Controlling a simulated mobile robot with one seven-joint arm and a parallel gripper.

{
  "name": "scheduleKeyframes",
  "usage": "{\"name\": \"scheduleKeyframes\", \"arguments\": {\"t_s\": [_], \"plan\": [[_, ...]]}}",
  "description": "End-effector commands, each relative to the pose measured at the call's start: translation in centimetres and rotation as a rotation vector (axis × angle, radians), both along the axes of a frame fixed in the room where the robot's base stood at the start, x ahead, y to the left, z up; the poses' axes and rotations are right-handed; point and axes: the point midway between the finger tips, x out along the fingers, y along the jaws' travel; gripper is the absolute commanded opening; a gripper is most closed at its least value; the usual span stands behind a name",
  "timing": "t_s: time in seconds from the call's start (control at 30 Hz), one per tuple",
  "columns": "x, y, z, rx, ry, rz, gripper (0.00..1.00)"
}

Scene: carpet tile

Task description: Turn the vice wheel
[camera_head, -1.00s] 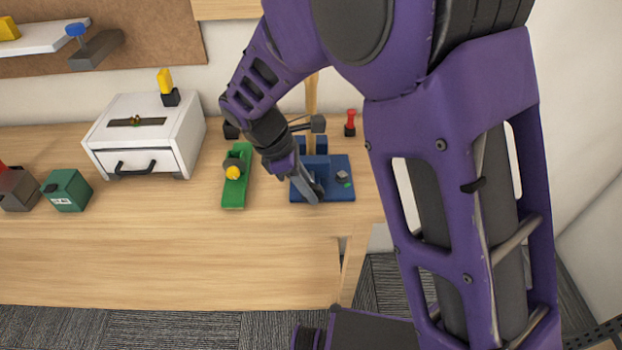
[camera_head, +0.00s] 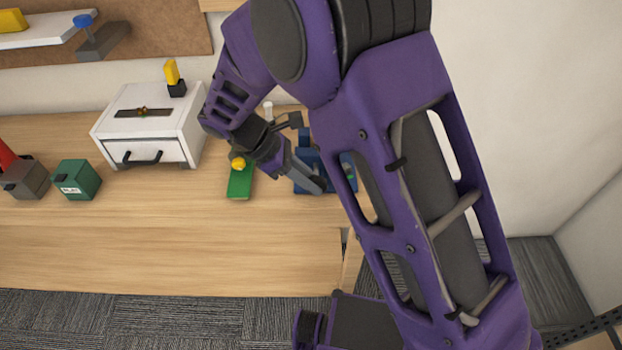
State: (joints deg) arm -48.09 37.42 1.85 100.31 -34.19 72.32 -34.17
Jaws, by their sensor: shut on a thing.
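The blue vice (camera_head: 311,158) stands on the workbench, partly hidden by my arm in the head view. Its dark wheel (camera_head: 317,183) is at the front of the blue body and mostly covered by my fingers. My gripper (camera_head: 312,186) reaches down from the upper left and is shut at the wheel. The exact contact of the fingers with the wheel is too small to see clearly.
A green block with a yellow knob (camera_head: 239,183) lies just left of the vice. A white drawer box (camera_head: 150,130), a green cube (camera_head: 76,180) and a grey block (camera_head: 26,180) stand further left. The bench (camera_head: 150,245) front is clear.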

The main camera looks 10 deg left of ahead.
Motion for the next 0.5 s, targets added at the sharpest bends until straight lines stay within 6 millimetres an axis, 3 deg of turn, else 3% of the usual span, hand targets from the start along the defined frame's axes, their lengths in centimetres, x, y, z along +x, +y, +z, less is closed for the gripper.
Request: {"name": "scheduleKeyframes", "arguments": {"t_s": [0.03, 0.17, 0.5], "plan": [[0.03, 0.07, 0.05, 0.002, -0.001, 0.001, 0.28], [0.02, 0.06, 0.05, 0.002, 0.0, 0.001, 0.51], [-0.02, 0.17, 0.18, 0.002, 0.0, 0.001, 0.53]]}}
